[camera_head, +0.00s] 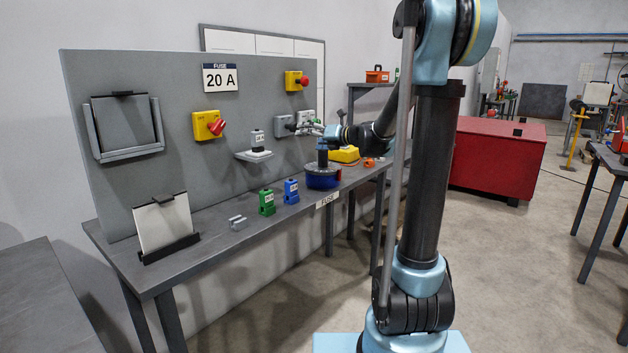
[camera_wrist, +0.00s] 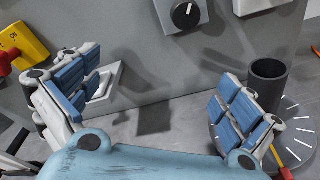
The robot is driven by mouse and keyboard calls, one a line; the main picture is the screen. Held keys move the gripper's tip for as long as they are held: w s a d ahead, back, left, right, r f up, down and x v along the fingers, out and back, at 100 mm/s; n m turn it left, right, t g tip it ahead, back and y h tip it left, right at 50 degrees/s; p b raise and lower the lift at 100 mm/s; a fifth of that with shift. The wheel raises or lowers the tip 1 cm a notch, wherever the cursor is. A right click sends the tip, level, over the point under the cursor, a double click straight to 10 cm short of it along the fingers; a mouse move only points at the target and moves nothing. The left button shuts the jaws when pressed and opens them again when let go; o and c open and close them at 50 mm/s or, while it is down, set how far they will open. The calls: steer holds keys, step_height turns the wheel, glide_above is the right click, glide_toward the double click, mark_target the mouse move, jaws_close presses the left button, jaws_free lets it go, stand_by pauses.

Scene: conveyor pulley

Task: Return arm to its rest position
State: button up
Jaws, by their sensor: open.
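My gripper (camera_head: 309,129) is stretched out over the workbench, close to the grey upright panel (camera_head: 150,80). In the wrist view my gripper (camera_wrist: 152,95) has its two blue-padded fingers spread wide with nothing between them. Behind the gap are the grey panel face and a shadow. A grey box with a black knob (camera_wrist: 186,16) is on the panel above the fingers. A dark cylinder (camera_wrist: 267,85) on a round base with white tick marks stands behind the right finger. My upper arm rises at the right of the head view.
The bench (camera_head: 222,226) carries a green block (camera_head: 267,203), a blue block (camera_head: 291,192), a round blue base (camera_head: 322,179) and a white plate in a stand (camera_head: 163,222). A white shelf (camera_head: 254,155) juts from the panel.

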steer(key=s+d+f+n+g+h, duration=0.1)
steer(key=s+d+f+n+h, duration=0.1)
steer(key=s+f+n, duration=0.35)
steer(key=s+d+f+n+g+h, duration=0.2)
steer(key=s+d+f+n, duration=0.1)
steer(key=s+n, duration=0.55)
steer(key=s+d+f+n+g+h, duration=0.15)
steer(key=s+f+n, duration=0.25)
steer(key=s, duration=0.6)
steer(key=s+d+f+n+g+h, duration=0.1)
steer(key=s+d+f+n+h, duration=0.3)
steer(key=s, duration=0.5)
steer(key=s+d+f+n+g+h, duration=0.1)
steer(key=s+d+f+n+h, duration=0.2)
steer(key=s+d+f+n, duration=0.6)
steer(key=shift+s+d+f+n+h, duration=0.3)
steer(key=shift+d+n, duration=0.2)
steer(key=shift+d, duration=0.6)
steer(key=shift+w+g, duration=0.1)
steer(key=shift+g, duration=0.15)
steer(key=shift+w+f, duration=0.15)
steer(key=shift+w, duration=0.3)
